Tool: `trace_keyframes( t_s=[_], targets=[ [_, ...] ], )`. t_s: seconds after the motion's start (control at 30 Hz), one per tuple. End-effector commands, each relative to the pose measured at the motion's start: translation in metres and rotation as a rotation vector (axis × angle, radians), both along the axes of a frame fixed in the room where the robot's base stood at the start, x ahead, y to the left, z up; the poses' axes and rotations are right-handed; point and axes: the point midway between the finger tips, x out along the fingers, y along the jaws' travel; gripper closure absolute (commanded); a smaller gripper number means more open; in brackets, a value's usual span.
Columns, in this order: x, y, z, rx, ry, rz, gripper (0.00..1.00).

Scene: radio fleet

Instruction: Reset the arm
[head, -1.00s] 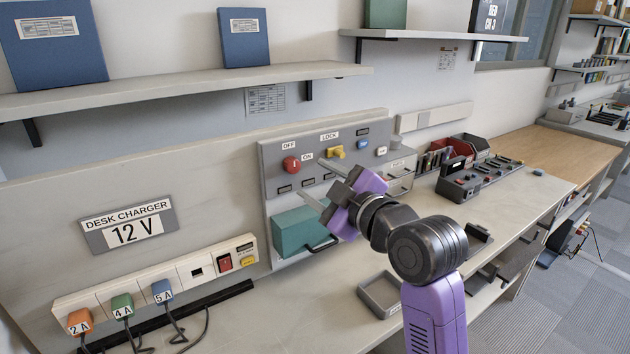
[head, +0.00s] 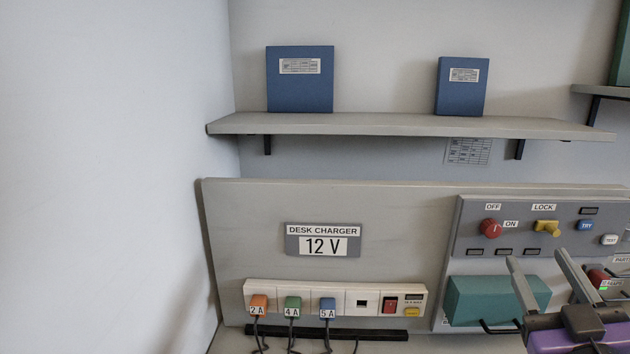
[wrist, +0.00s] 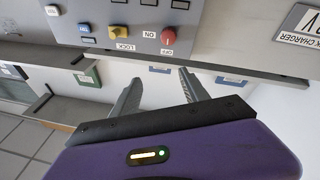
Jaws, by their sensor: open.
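My gripper (head: 548,287) is open and empty at the lower right of the head view, its two grey fingers pointing up toward the wall panel. In that view the fingers overlap the area by a teal box (head: 490,298) with a black handle. The panel (head: 515,237) carries a red knob (head: 490,228) by OFF and ON labels and a yellow LOCK handle (head: 546,227). In the wrist view, which is turned over, my gripper (wrist: 158,85) shows open fingers with nothing between them. The red knob (wrist: 168,35) and yellow handle (wrist: 118,32) are above them there.
A desk charger strip (head: 335,300) with orange, green and blue plugs (head: 292,307) and hanging cables is on the left. A shelf (head: 400,125) with two blue binders (head: 299,80) runs above. A white wall (head: 100,180) bounds the far left.

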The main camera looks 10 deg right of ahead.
Motion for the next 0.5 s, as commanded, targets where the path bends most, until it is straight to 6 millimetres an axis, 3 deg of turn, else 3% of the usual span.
trace_keyframes(
  t_s=[0.1,0.5],
  targets=[
    [-0.017,0.024,-0.035,0.081,-0.024,0.030,0.47],
    [-0.102,0.113,-0.130,0.287,-0.009,0.163,0.47]
  ],
)
